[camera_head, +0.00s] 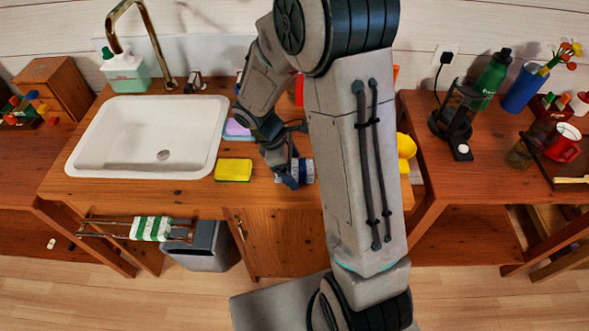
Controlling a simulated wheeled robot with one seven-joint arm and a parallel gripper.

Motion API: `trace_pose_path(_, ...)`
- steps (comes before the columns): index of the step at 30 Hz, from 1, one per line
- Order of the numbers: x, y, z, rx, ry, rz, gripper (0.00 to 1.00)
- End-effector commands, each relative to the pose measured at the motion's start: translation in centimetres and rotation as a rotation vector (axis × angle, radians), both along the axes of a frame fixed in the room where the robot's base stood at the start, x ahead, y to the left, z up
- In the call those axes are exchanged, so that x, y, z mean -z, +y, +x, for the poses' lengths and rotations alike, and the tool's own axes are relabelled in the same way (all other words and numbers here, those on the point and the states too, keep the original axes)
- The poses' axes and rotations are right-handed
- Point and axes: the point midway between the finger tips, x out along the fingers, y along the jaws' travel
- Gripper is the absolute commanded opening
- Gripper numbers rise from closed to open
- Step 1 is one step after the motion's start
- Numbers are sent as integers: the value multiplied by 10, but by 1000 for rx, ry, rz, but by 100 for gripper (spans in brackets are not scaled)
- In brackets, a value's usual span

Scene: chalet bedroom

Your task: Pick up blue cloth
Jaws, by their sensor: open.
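A blue and white bundle (307,171), which looks like the blue cloth, lies on the wooden counter near its front edge. Its right side is hidden behind my arm. My gripper (291,180) points down at the left end of this cloth, at or very close to it. The jaws are open; whether a finger touches the cloth, or whether part of it lies between the fingers, cannot be told from this view.
A yellow sponge (233,170) lies just left of my gripper. A white sink (146,136) fills the counter's left part. A lilac item (238,128) lies behind the sponge. A yellow object (406,146) stands right of my arm. A green-striped towel (151,228) hangs below the sink.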

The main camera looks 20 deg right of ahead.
Motion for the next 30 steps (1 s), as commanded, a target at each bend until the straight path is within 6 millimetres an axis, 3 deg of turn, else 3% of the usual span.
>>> trace_pose_path(6, 0, 0, 0, 0, -1, 0, 83)
trace_pose_path(11, 0, 0, 0, 0, -1, 0, 38)
trace_pose_path(14, 0, 0, 0, 0, -1, 0, 34)
trace_pose_path(23, -3, 0, 0, -1, -2, 0, 34)
trace_pose_path(30, -30, 0, 1, 0, -7, 1, 34)
